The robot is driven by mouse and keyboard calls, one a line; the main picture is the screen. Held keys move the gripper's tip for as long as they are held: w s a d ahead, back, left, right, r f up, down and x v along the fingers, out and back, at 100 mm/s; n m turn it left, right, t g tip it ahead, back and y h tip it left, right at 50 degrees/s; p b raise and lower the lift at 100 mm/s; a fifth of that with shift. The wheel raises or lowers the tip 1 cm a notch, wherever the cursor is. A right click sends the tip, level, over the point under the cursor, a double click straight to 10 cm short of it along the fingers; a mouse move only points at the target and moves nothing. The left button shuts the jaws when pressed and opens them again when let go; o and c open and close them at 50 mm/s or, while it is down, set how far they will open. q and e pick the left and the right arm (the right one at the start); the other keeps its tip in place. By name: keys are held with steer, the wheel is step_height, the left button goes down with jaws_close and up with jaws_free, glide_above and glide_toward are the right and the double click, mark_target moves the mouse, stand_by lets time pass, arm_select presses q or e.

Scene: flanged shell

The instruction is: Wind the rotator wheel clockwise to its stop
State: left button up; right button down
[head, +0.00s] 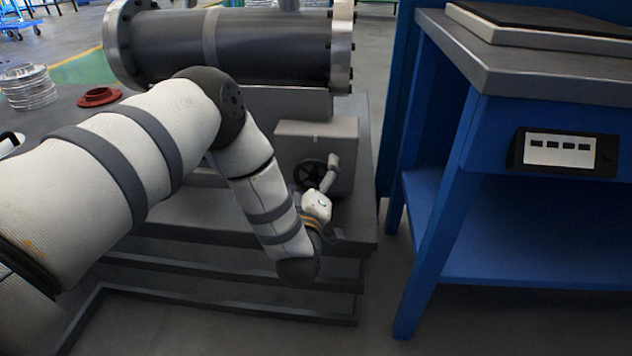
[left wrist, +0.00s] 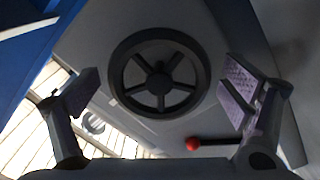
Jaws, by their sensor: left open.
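The rotator wheel (head: 309,174) is a dark spoked handwheel on the front of a grey box (head: 342,140) below the flanged shell (head: 265,48). In the left wrist view the wheel (left wrist: 158,84) is seen almost face-on, whole, with its hub and several spokes clear. My left gripper (head: 332,200) is in front of the box, close to the wheel; my own wrist hides part of it. In the left wrist view the fingers (left wrist: 162,98) are spread wide, one on each side of the wheel, with nothing between them. They look apart from the rim. My right gripper is not in view.
A red-knobbed lever (left wrist: 200,143) lies below the wheel, near the right finger in the left wrist view. A blue workbench (head: 545,85) stands to the right. A red flange ring (head: 99,97) and a stack of metal rings (head: 28,87) are at the left.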

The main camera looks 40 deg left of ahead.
arm_select(q)
steer(key=shift+w, duration=0.1)
steer(key=shift+c, duration=0.4)
steer(key=c, duration=1.1)
